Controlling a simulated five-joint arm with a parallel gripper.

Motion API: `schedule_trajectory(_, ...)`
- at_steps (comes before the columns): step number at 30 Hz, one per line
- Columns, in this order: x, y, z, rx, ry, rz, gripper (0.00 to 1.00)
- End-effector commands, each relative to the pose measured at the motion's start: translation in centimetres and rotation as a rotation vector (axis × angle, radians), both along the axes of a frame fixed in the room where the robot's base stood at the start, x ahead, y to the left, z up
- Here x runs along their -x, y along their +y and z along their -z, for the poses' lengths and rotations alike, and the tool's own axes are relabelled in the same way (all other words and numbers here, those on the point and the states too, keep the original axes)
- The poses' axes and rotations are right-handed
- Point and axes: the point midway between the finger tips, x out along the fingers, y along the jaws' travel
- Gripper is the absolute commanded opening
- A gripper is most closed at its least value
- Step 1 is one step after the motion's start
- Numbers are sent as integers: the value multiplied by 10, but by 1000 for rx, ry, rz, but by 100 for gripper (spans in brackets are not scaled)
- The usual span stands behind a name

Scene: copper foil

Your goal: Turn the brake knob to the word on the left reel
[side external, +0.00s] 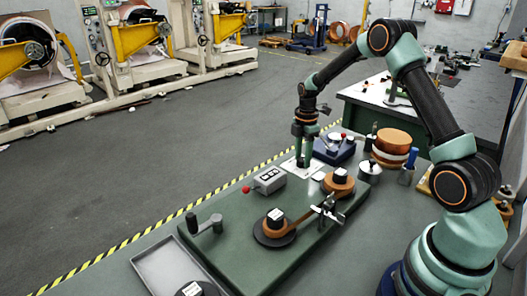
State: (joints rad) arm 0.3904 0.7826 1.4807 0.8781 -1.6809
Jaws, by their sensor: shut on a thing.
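My gripper (303,162) points straight down at the far edge of the green board, over a white plate (289,167). Its green fingers are shut on what seems to be the brake knob, which they hide. The knob's pointing direction and any words on the plate cannot be read. The left reel (275,226) is a copper coil on a dark disc, with a small white-topped block on it. Its word is too small to read. A second copper reel (339,182), also with a white-topped block, sits to its right and farther back.
A grey counter box (270,180) with a red knob stands left of my gripper. A crank handle (205,223) is at the board's left. A blue device (334,149), a copper roll (392,145) and a metal pot (369,171) stand close on the right.

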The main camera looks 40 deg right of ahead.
Motion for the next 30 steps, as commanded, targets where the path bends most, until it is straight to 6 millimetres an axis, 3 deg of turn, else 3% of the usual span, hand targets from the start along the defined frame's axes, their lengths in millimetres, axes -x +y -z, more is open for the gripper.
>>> schedule_trajectory(15, -1, 1, -2, 0, -1, -21, 0)
schedule_trajectory(16, -1, 1, -2, 0, -1, -21, 53)
schedule_trajectory(18, -1, 1, -2, 0, 0, -20, 76)
schedule_trajectory(30, -1, 0, -6, 0, -1, -19, 76)
